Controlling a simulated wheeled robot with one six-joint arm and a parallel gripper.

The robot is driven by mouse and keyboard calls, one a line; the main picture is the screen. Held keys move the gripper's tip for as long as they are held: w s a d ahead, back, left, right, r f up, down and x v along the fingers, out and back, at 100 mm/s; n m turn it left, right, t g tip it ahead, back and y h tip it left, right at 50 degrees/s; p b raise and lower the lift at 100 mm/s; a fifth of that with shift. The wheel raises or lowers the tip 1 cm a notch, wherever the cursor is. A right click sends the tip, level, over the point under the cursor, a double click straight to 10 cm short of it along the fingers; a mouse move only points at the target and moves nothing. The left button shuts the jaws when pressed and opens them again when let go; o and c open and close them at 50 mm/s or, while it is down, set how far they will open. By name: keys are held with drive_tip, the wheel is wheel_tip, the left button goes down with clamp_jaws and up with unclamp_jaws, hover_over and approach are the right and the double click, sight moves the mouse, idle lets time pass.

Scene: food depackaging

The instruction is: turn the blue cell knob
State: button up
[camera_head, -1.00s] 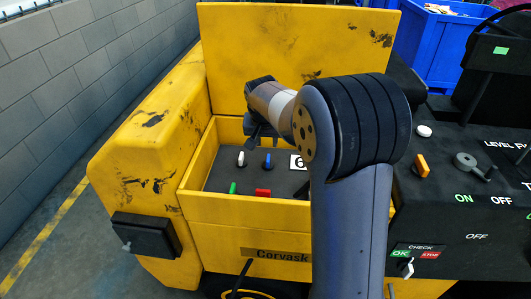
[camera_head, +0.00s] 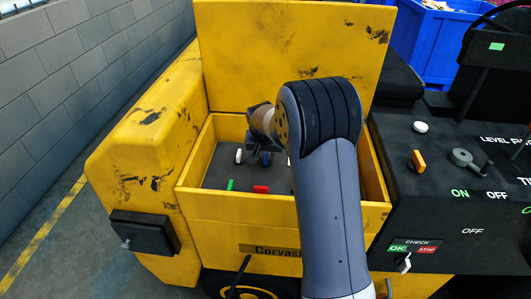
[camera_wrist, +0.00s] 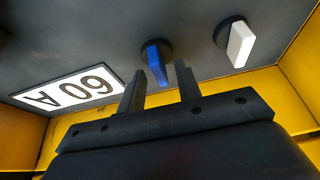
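The blue knob (camera_wrist: 155,62) sits on its round dark base on the grey panel in the wrist view. My gripper (camera_wrist: 159,75) is open, its two fingers pointing at the panel with the blue knob between and just beyond their tips. I see no clear contact. In the head view my gripper (camera_head: 264,152) is down inside the yellow box, over the blue knob, which is mostly hidden by it. A white knob (camera_wrist: 240,44) stands beside the blue one; it also shows in the head view (camera_head: 239,156).
The yellow box (camera_head: 240,208) has raised walls around the panel and an upright lid (camera_head: 300,50) behind. A "60 A" label (camera_wrist: 68,90) lies beside the blue knob. Green (camera_head: 230,185) and red (camera_head: 261,189) pieces lie nearer. A black control console (camera_head: 450,220) stands at right.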

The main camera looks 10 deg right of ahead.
drive_tip(key=shift+c, duration=0.4)
clamp_jaws()
drive_tip(key=shift+n, duration=0.3)
drive_tip(key=n+y, duration=0.1)
drive_tip(key=n, duration=0.2)
drive_tip(key=shift+d+y, duration=0.15)
drive_tip(key=shift+y, duration=0.15)
drive_tip(key=n+y+b, duration=0.1)
drive_tip(key=n, duration=0.2)
drive_tip(key=n+y+b, duration=0.1)
drive_tip(key=n, duration=0.2)
drive_tip(key=shift+d+f, duration=0.1)
drive_tip(key=shift+f, duration=0.05)
drive_tip(key=n+b, duration=0.1)
drive_tip(key=n, duration=0.1)
drive_tip(key=n+g+y, duration=0.1)
drive_tip(key=n, duration=0.1)
drive_tip(key=shift+w+d+g+b, duration=0.1)
drive_tip(key=shift+g+b, duration=0.2)
drive_tip(key=shift+b, duration=0.05)
drive_tip(key=shift+n+g+y, duration=0.5)
drive_tip(key=shift+n+g, duration=0.2)
drive_tip(key=shift+n, duration=1.4)
